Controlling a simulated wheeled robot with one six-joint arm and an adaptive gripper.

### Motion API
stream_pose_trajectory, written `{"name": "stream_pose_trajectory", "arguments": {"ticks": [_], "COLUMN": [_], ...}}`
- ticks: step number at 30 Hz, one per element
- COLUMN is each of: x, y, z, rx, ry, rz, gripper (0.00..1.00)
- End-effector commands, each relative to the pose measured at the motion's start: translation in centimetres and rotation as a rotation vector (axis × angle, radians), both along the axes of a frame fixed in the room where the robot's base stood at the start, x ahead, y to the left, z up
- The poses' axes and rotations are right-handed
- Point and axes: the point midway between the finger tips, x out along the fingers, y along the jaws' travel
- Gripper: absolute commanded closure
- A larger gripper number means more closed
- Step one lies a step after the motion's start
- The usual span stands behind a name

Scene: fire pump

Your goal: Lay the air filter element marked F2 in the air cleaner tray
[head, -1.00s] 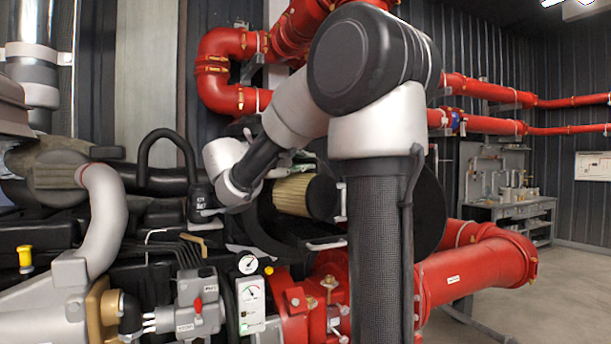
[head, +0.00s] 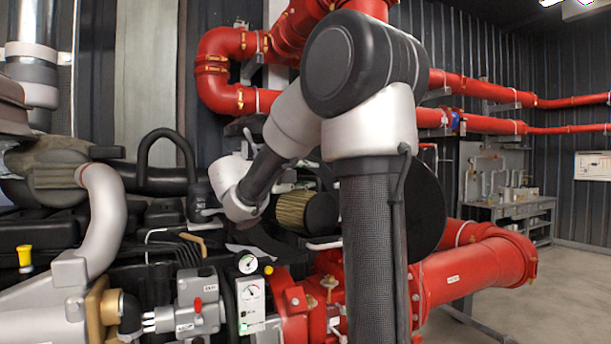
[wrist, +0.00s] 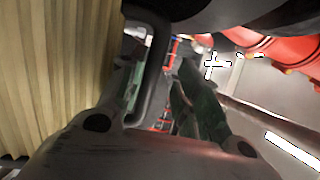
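The air filter element (head: 293,208) is a tan pleated cylinder with a black end cap. In the head view it lies on its side in the dark air cleaner tray (head: 275,243), partly behind my arm. No F2 mark is readable. In the wrist view, its pleats (wrist: 60,65) fill the left side. A dark loop handle (wrist: 158,60) stands beside the pleats, close to my left finger. My gripper (wrist: 160,95) is at this handle, its greenish-padded fingers apart with a gap showing between the handle and the right finger. The fingers are hidden in the head view.
A round black cover (head: 428,210) stands to the right behind my arm. A grey pipe (head: 105,215) and a gauge panel (head: 250,302) are in front and to the left. Red pipes (head: 475,262) run at the right. Open floor (head: 570,275) lies at far right.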

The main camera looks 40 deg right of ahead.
Motion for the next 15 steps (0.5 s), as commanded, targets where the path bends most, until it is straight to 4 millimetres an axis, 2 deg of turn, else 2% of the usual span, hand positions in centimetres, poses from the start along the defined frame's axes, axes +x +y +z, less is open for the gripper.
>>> {"name": "stream_pose_trajectory", "arguments": {"ticks": [9,15], "x": [0.0,-0.4], "y": [0.0,3.5], "z": [0.5,0.4], "rx": [-0.001,0.000], "ry": [-0.002,0.000], "rz": [0.000,0.007], "gripper": [0.66,0.66]}}
